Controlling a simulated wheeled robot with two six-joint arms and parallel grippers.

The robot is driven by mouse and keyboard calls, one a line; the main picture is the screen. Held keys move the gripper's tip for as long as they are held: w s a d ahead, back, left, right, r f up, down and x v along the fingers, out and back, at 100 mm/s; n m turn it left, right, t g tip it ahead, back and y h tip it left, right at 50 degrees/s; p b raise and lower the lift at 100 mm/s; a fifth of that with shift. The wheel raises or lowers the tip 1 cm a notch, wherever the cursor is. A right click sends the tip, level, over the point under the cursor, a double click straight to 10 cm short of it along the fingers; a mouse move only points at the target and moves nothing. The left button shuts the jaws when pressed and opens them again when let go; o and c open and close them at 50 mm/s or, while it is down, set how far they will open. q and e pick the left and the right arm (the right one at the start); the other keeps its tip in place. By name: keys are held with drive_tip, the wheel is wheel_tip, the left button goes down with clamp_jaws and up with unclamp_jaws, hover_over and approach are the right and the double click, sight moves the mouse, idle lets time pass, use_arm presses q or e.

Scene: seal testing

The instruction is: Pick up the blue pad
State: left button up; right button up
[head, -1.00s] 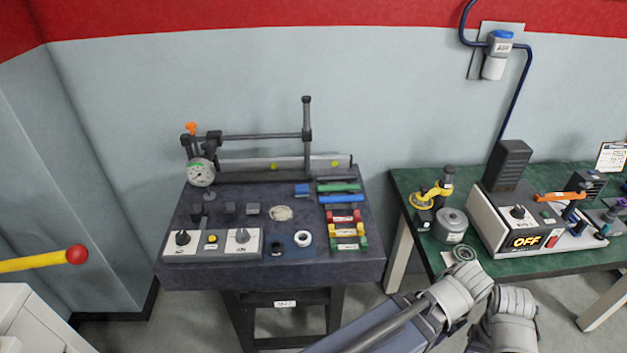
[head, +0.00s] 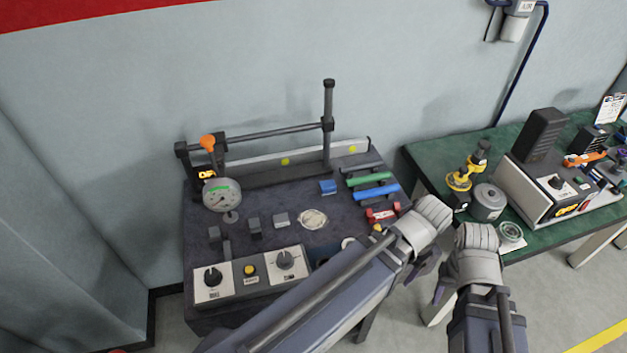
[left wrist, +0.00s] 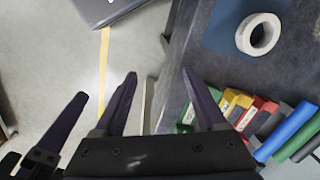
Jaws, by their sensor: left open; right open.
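A flat dark blue pad (left wrist: 228,28) lies on the dark bench top beside the white ring (left wrist: 258,34) in the left wrist view. In the head view my left arm covers most of that spot. My left gripper (head: 424,268) is open and empty off the bench's right front side; its spread fingers also show in the left wrist view (left wrist: 158,75), to the left of the pad. My right gripper (head: 444,286) is open and empty beside it, over the gap between the benches. A small blue block (head: 328,187) stands farther back on the bench.
Green and blue bars (head: 376,192) and several coloured blocks line the bench's right side. A dial gauge (head: 222,195) and control box (head: 250,275) are at left. A green-topped bench (head: 425,165) with instruments stands at right.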

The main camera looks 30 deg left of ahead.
sight(327, 184)
use_arm(q)
drive_tip(key=shift+o, duration=0.4)
drive_tip(key=w+a+r+h+p, duration=0.1)
drive_tip(key=w+a, duration=0.2)
drive_tip(key=a, duration=0.2)
drive_tip(key=w+a+r+m+h+p, duration=0.1)
drive_tip(key=w+a, duration=0.2)
drive_tip(key=a, duration=0.2)
drive_tip(key=w+a+r+m+t+p, duration=0.1)
drive_tip(key=w+a, duration=0.3)
drive_tip(key=a, duration=0.1)
drive_tip(key=shift+a+r+h, duration=0.3)
drive_tip(key=shift+a+h, duration=0.1)
drive_tip(key=w+a+r+m+t+h+p, duration=0.1)
drive_tip(key=w+a+r+m+t+p, duration=0.15)
drive_tip(key=a, duration=1.45)
drive_tip(key=b+x, duration=0.7)
drive_tip(key=b, duration=0.1)
drive_tip(key=shift+w+d, duration=0.3)
drive_tip(key=shift+d, duration=0.05)
drive_tip(key=shift+n+t, duration=0.25)
clamp_jaws()
